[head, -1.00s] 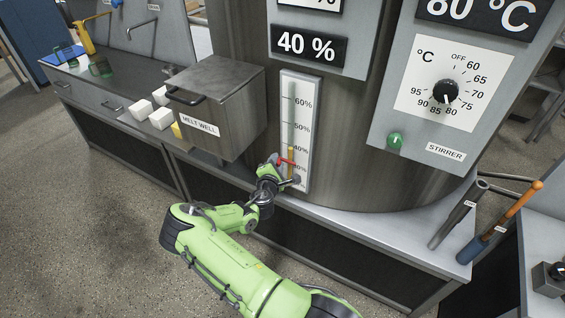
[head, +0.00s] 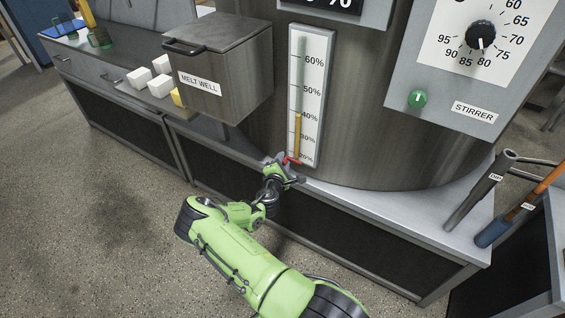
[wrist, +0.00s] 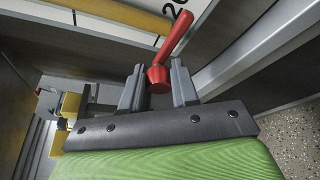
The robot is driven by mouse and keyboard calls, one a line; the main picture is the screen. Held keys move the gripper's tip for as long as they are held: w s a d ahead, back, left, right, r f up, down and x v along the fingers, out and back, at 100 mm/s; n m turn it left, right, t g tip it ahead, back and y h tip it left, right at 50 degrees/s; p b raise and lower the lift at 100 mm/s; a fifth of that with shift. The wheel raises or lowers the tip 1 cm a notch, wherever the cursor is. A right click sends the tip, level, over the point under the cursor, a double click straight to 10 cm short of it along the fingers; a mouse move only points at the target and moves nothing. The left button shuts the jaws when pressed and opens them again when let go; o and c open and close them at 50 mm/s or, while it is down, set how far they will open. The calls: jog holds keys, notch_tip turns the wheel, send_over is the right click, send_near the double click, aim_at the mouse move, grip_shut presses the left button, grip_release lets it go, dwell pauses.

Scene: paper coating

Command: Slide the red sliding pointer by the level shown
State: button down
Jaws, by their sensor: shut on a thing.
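The red sliding pointer (head: 291,160) is at the low end of the white level gauge (head: 322,95), close to the 20% mark. The amber column (head: 298,130) in the gauge tube reaches about 40%. My gripper (head: 284,166) is at the gauge's lower left, shut on the pointer. In the wrist view the red pointer (wrist: 170,50) has its round knob between the two fingers of my gripper (wrist: 157,88), and its bar slants up right toward the gauge face. The grip itself is partly hidden in the head view.
The melt well box (head: 220,65) stands left of the gauge, with white blocks (head: 150,80) beside it. The stirrer panel (head: 460,75) is at the right. A bench ledge (head: 400,210) runs below the tank.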

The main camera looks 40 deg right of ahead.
jog(key=c, duration=0.8)
grip_release()
jog(key=shift+f, duration=0.35)
jog(key=shift+c, duration=0.2)
jog(key=shift+r, duration=0.1)
jog(key=p+v, duration=0.3)
jog(key=v, duration=1.2)
jog(key=shift+s+a, duration=0.2)
jog(key=shift+a, duration=0.15)
jog(key=shift+r, duration=0.2)
